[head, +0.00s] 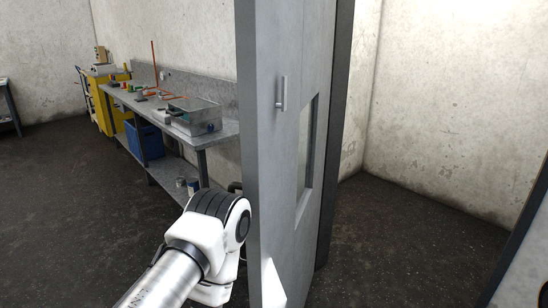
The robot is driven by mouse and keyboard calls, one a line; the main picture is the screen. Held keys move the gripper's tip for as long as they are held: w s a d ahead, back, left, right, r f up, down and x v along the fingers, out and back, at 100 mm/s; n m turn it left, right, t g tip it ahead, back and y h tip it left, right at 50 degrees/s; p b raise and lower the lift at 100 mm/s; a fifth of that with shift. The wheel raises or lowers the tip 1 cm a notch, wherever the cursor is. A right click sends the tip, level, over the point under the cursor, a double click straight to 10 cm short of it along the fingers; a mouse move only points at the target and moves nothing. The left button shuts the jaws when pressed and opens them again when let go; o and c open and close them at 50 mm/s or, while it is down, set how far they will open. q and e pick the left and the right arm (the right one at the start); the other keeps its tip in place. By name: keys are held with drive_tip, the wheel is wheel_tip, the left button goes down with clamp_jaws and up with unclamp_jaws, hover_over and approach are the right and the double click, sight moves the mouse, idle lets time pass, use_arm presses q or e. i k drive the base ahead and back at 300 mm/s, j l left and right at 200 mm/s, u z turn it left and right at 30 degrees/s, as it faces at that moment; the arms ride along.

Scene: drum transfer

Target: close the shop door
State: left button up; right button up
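The shop door (285,150) is a tall grey panel standing ajar in the middle of the head view, seen nearly edge-on. It has a small vertical handle (281,92) and a narrow window (305,145). My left arm comes in from the lower left and reaches the door's near edge low down. Its far end goes behind the door, so my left gripper is hidden. A small white piece shows at the bottom of the door, and I cannot tell what it is. My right gripper is not in view.
A grey workbench (222,131) with a metal box (194,115), tools and a blue bin (145,139) stands left of the door along the wall. A yellow cabinet (108,95) is farther back. Dark floor (70,210) is open at the left. A dark edge stands at far right.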

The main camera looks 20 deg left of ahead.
sight(275, 39)
drive_tip(key=i+j+z, duration=0.1)
drive_tip(key=j, duration=0.45)
drive_tip(key=i+j+z, duration=0.1)
drive_tip(key=j, duration=0.45)
drive_tip(key=i+j, duration=0.1)
drive_tip(key=j, duration=0.5)
drive_tip(key=i+j+z, duration=0.15)
drive_tip(key=j, duration=0.4)
drive_tip(key=z, duration=0.35)
drive_tip(key=k+j, duration=0.05)
